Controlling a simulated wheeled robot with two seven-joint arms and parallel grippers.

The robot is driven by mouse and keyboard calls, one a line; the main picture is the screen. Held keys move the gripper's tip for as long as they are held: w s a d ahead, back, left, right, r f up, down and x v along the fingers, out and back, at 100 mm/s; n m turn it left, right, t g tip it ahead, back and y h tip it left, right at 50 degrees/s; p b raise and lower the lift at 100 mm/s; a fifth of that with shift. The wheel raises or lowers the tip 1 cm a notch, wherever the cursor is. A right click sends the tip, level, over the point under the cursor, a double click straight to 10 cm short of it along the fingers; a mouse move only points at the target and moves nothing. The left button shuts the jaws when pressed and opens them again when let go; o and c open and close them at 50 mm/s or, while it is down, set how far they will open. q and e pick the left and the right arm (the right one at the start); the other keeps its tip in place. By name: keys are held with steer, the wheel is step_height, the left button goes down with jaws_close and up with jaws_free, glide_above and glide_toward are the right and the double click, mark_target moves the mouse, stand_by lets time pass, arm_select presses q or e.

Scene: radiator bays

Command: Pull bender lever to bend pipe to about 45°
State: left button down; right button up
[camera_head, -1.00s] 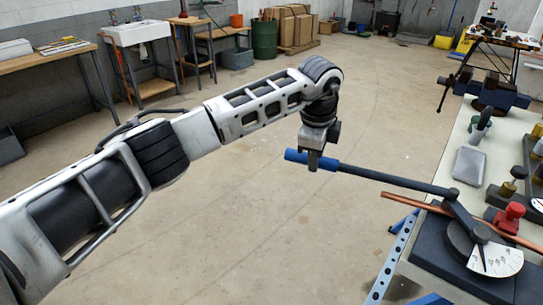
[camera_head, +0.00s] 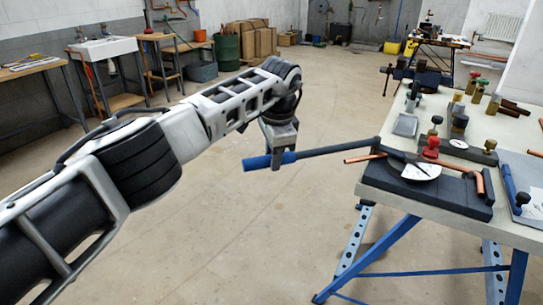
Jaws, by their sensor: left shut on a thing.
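The bender (camera_head: 420,190) sits on a dark base at the bench's near left corner, with a white scale dial (camera_head: 420,172) and a red knob. Its dark lever (camera_head: 338,149) reaches left past the bench edge to a blue grip (camera_head: 256,162). My left gripper (camera_head: 277,162) is shut on this blue grip. A copper pipe (camera_head: 364,157) sticks out left of the bender, below the lever. A copper piece (camera_head: 480,186) shows at the bender's right; I cannot tell whether it is the same pipe, nor read the bend angle. My right gripper is out of view.
The bench (camera_head: 516,226) has blue legs and carries several brass and black fittings and a grey tray (camera_head: 405,125). A blue-handled tool (camera_head: 511,188) lies right of the bender. Open floor (camera_head: 230,235) lies left of the bench. A sink and shelves stand far left.

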arm_select(q)
steer(key=shift+s+d+f, duration=0.15)
steer(key=shift+s+d, duration=0.05)
steer(key=shift+s, duration=0.05)
steer(key=c, duration=1.1)
jaws_free()
steer(key=shift+r, duration=0.6)
steer(key=v, duration=1.5)
steer(key=shift+w+a+b, duration=0.1)
steer(key=shift+w+b, duration=0.05)
steer(key=shift+b, duration=0.15)
